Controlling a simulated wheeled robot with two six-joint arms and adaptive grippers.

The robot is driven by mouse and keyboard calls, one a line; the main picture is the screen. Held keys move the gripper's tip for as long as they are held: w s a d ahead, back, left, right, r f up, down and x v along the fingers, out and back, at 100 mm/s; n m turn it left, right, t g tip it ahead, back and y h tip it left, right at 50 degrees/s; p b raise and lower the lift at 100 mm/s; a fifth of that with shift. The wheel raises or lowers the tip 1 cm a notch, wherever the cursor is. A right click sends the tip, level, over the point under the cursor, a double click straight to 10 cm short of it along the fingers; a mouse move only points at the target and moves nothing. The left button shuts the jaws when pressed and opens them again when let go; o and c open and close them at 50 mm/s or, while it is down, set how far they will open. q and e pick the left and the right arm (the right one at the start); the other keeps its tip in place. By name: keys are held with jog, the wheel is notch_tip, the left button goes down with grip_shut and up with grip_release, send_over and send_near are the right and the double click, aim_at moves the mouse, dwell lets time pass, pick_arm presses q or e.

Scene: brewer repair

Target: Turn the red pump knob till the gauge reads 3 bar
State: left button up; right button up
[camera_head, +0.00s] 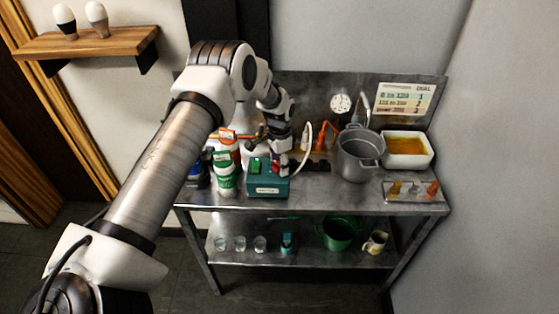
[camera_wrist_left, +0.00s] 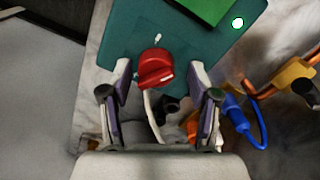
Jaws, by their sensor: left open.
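The red pump knob (camera_wrist_left: 155,68) sits on top of the teal pump box (camera_wrist_left: 120,35), with a white mark beside it on the lid. In the head view the teal box (camera_head: 268,190) stands at the front of the steel bench, and my gripper partly hides the knob. My left gripper (camera_wrist_left: 160,82) is open, with its fingers on either side of the knob; I cannot tell whether they touch it. The round white gauge (camera_head: 341,104) hangs on the back panel; its reading is too small to tell. My right gripper is not in view.
A grey pot (camera_head: 360,158) and a white tray of amber liquid (camera_head: 405,146) stand to the right. White and green containers (camera_head: 224,172) stand left of the box. A blue connector and hose (camera_wrist_left: 240,118) lie near the gripper. A lower shelf holds cups and a green pot (camera_head: 338,232).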

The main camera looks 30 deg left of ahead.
pick_arm(q)
jog(key=shift+s+r, duration=0.5)
jog(key=shift+s, duration=0.15)
jog(key=c, duration=1.2)
jog(key=shift+o, duration=0.2)
jog(key=shift+w, duration=0.1)
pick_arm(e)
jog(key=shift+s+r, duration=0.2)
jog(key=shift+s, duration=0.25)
pick_arm(q)
jog(key=shift+f+n+b, duration=0.25)
jog(key=shift+n+b, duration=0.4)
jog(key=shift+n, duration=0.15)
jog(key=shift+n+b, duration=0.3)
jog(key=shift+n, duration=0.3)
jog(key=shift+r+n, duration=0.2)
jog(key=shift+n, duration=0.9)
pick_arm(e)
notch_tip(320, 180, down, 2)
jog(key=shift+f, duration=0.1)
